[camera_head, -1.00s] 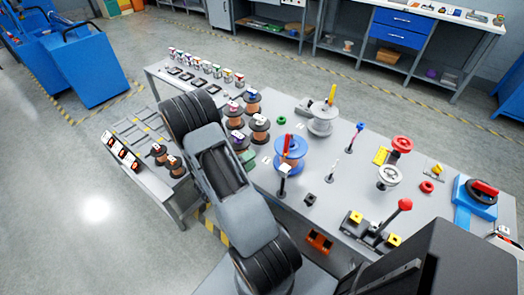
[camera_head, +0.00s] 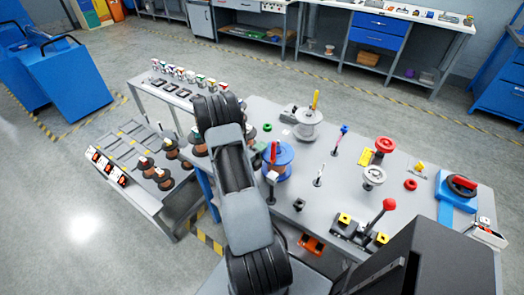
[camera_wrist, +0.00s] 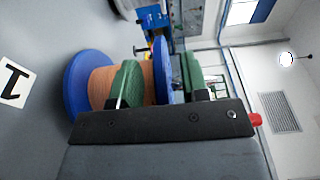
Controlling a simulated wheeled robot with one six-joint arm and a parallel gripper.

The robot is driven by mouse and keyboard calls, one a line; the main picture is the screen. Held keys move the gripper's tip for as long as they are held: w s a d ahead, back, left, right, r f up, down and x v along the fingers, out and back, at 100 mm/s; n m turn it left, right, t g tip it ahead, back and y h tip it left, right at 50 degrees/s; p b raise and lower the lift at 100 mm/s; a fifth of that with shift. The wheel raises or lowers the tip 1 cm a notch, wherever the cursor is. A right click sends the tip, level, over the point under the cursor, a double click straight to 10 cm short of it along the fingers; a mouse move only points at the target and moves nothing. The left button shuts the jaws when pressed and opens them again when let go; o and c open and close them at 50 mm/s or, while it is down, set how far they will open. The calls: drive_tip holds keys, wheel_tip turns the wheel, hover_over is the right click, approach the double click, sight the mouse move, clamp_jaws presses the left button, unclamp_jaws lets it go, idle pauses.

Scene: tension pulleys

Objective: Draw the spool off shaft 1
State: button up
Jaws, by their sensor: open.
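The blue spool (camera_head: 282,170) with orange-brown winding stands on the bench, with a red piece rising at its middle. In the wrist view, turned on its side, it shows two blue flanges and the winding (camera_wrist: 103,88), near a white card with a 1 (camera_wrist: 14,82). Its shaft is mostly hidden. My gripper (camera_wrist: 158,80) is open at the spool. One green pad lies in front of the winding, the other beyond the upper flange. I cannot tell whether either touches. In the head view my arm hides most of the gripper; a green part shows beside the spool.
A grey spool (camera_head: 308,131) with a yellow piece stands behind the blue one. More copper spools (camera_head: 162,178) sit on the left rack.

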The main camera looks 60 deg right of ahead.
clamp_jaws()
idle(0.4)
drive_tip(key=shift+r, duration=0.1)
idle(1.0)
